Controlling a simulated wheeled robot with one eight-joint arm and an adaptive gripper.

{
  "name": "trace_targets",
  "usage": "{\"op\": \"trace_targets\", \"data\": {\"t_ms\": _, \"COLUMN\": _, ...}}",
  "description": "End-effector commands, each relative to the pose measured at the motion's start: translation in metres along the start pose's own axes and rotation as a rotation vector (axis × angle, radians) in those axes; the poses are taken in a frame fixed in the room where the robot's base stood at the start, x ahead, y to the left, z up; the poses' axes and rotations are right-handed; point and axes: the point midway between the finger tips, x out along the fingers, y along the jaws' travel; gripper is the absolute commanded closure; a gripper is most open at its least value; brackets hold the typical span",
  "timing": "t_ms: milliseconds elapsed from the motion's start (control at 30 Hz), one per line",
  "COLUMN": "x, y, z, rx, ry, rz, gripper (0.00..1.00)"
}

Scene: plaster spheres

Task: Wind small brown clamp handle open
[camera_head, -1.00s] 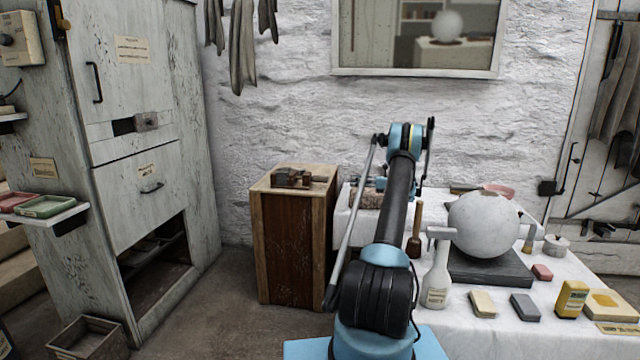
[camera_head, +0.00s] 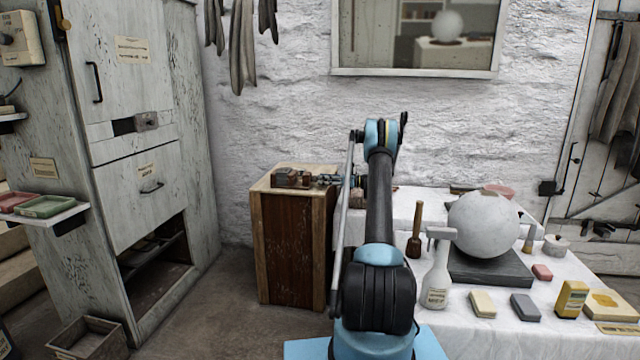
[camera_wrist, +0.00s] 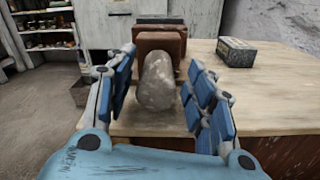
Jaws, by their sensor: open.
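The small brown clamp (camera_head: 287,178) sits on top of a wooden cabinet (camera_head: 292,240) against the wall. In the wrist view the clamp's brown block (camera_wrist: 160,40) stands just beyond my fingertips. A rounded grey lump (camera_wrist: 158,84) is in front of it, between my fingers. I cannot tell whether this lump is the end of the clamp's handle; no separate handle bar shows clearly. My gripper (camera_head: 330,181) is at the clamp's right side. In the wrist view my gripper (camera_wrist: 161,66) is open, blue fingers on either side of the lump, with no clear contact.
A small labelled box (camera_wrist: 237,52) lies on the cabinet top near the clamp. Floor between the cabinet and the tall grey cupboard (camera_head: 150,190) is clear.

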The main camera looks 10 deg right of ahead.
Motion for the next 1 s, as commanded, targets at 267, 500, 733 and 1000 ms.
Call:
{"op": "trace_targets", "data": {"t_ms": 267, "x": 0.013, "y": 0.000, "z": 0.000, "rx": 0.000, "ry": 0.000, "rz": 0.000, "gripper": 0.51}}
{"op": "trace_targets", "data": {"t_ms": 500, "x": 0.013, "y": 0.000, "z": 0.000, "rx": 0.000, "ry": 0.000, "rz": 0.000, "gripper": 0.57}}
{"op": "trace_targets", "data": {"t_ms": 733, "x": 0.013, "y": 0.000, "z": 0.000, "rx": 0.000, "ry": 0.000, "rz": -0.001, "gripper": 0.96}}
{"op": "trace_targets", "data": {"t_ms": 1000, "x": 0.019, "y": 0.000, "z": 0.000, "rx": -0.016, "ry": 0.000, "rz": 0.001, "gripper": 0.96}}
